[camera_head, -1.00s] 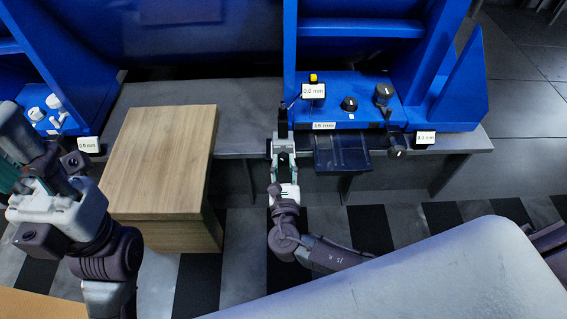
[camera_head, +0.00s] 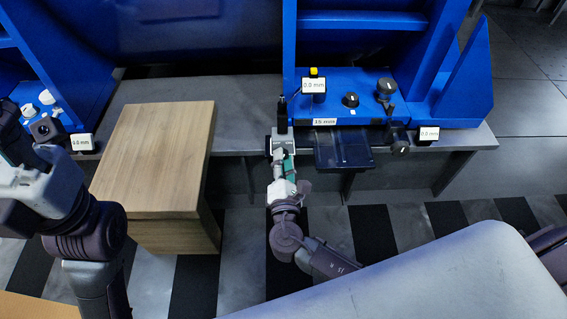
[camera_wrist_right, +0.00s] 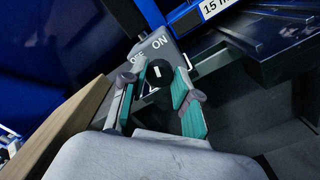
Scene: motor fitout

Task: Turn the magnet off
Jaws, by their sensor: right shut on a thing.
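The magnet base (camera_head: 283,143) is a small grey block with a black post (camera_head: 282,115), at the front edge of the dark bench. In the right wrist view its grey face (camera_wrist_right: 155,46) reads ON and OFF, and a black round knob (camera_wrist_right: 157,72) with a short white mark sits below the words. My right gripper (camera_wrist_right: 157,80) has its teal fingers either side of this knob and is shut on it. In the head view my right gripper (camera_head: 284,158) is at the block's front. Of my left gripper only a part shows at the left edge; its fingertips are not visible.
A wooden block (camera_head: 155,160) stands left of the magnet. A dark tray (camera_head: 343,150) lies close on the right, below a blue frame (camera_head: 460,85) with black knobs (camera_head: 385,88) and a 15 mm label (camera_head: 325,121). Several 0.0 mm displays (camera_head: 314,86) stand around.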

